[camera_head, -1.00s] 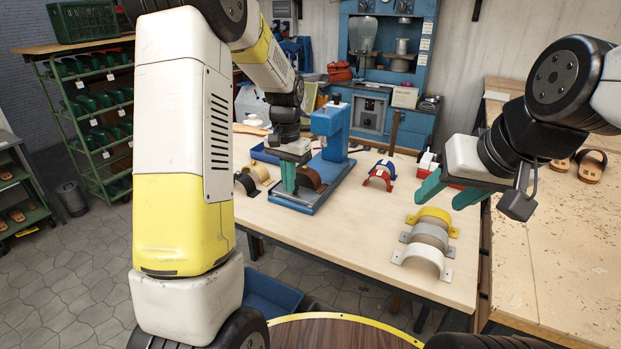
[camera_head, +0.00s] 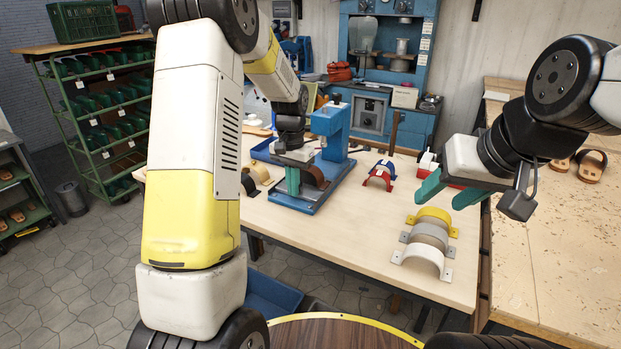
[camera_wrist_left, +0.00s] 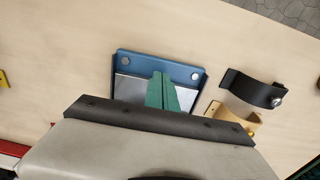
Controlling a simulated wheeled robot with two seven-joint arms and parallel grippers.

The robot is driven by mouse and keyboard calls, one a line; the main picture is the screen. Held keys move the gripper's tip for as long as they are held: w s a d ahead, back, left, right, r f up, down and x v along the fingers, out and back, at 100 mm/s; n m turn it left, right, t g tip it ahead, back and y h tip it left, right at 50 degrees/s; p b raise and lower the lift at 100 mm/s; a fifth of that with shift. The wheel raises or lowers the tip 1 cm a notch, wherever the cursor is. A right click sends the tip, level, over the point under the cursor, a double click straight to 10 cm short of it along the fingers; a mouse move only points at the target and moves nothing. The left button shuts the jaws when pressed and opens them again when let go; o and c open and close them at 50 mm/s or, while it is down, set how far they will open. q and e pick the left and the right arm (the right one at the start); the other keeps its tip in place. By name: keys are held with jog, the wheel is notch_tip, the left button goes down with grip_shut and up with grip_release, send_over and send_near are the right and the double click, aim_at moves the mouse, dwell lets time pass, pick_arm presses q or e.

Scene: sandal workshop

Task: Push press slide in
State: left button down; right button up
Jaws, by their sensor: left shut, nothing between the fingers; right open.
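The blue press (camera_head: 333,125) stands on the table with its blue base (camera_head: 297,206) reaching toward me. A brown curved strap (camera_head: 315,178) sits upright at the slide, under the press head. My left gripper (camera_head: 293,182) is shut and empty, pointing down over the front of the base, just left of the brown strap. In the left wrist view, the green fingertips (camera_wrist_left: 161,84) are together over a silver plate with a blue rim (camera_wrist_left: 158,57) and two round bolts. I cannot tell whether they touch it. My right gripper (camera_head: 447,190) is open and empty above the table's right side.
Black (camera_head: 248,184) and yellow (camera_head: 260,173) straps lie left of the press. Red (camera_head: 378,180) and blue (camera_head: 386,167) straps stand to its right. Yellow, grey and white (camera_head: 424,261) arches stand further right. The table front (camera_head: 340,240) is clear.

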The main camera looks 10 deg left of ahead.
aim_at(311, 169)
pick_arm(q)
jog(key=shift+w+d, duration=0.6)
jog(key=shift+w, duration=1.05)
jog(key=shift+w+d, duration=0.6)
jog(key=shift+w, duration=1.05)
jog(key=shift+w+d, duration=0.6)
jog(key=shift+w, duration=1.05)
jog(key=shift+s+a+r, duration=0.1)
jog(key=shift+s+r, duration=0.1)
jog(key=shift+r, duration=1.6)
jog(key=shift+s+a+r, duration=0.1)
jog(key=shift+s+r, duration=0.05)
jog(key=shift+r, duration=1.6)
jog(key=shift+s+r, duration=0.25)
jog(key=shift+r, duration=0.1)
jog(key=s+a+r+n+t+h, duration=0.1)
jog(key=s+a+r+n+t, duration=0.15)
jog(key=s+r, duration=1.1)
jog(key=s+f+t, duration=0.1)
jog(key=s+t, duration=0.1)
jog(key=s, duration=0.8)
jog(key=s+f+t+h, duration=0.1)
jog(key=s+f, duration=0.1)
jog(key=s, duration=0.9)
jog(key=shift+s+d+n+t, duration=0.2)
jog(key=shift+d+n+t, duration=0.15)
jog(key=shift+d+n, duration=0.1)
